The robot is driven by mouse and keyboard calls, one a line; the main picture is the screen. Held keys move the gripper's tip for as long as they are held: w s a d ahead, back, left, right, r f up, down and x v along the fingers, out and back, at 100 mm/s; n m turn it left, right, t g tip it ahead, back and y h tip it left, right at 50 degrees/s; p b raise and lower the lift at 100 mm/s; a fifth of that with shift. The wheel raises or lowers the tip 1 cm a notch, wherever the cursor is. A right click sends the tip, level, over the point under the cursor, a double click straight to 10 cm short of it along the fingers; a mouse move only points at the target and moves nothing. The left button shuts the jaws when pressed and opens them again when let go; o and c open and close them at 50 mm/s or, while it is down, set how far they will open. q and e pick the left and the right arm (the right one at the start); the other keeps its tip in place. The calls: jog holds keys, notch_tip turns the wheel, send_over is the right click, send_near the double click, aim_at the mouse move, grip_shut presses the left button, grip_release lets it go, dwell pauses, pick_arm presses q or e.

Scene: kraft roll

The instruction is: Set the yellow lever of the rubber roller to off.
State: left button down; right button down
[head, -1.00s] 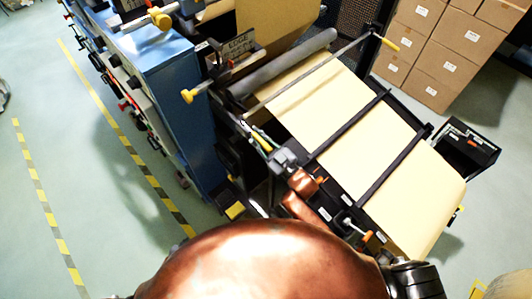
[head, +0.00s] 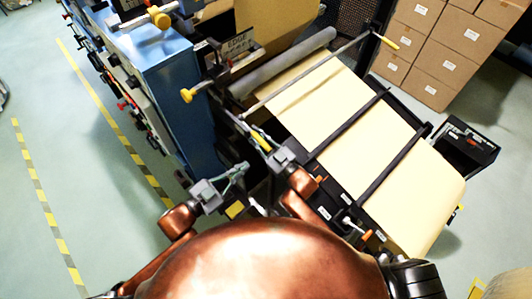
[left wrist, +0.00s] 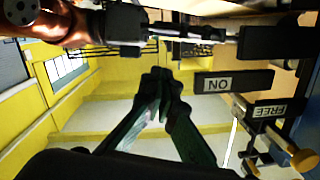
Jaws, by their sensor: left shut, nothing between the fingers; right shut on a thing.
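The grey rubber roller (head: 285,65) lies across the far end of the kraft paper bed. A yellow lever (head: 262,138) shows at the bed's left side, directly at the fingers of my right gripper (head: 268,146), which is shut on what appears to be this lever; the fingers partly hide it. My left gripper (head: 242,169) is shut and empty, below and left of the right one. In the left wrist view its dark fingers (left wrist: 158,78) meet, left of an upside-down ON plate (left wrist: 218,84) and FREE plate (left wrist: 268,109). The lever's setting is not readable.
Another yellow handle (head: 390,43) ends the thin bar across the bed, and a yellow knob (head: 188,95) juts from the blue machine (head: 165,75). Kraft paper (head: 340,130) covers the bed. Cardboard boxes (head: 440,45) stand at the back right. The floor at left is open.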

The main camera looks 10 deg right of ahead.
jog(key=shift+f, duration=0.15)
pick_arm(q)
jog(key=f+x, duration=0.1)
jog(key=x, duration=0.9)
jog(key=shift+d+f, duration=0.3)
jog(key=shift+d, duration=0.15)
jog(key=shift+s, duration=0.15)
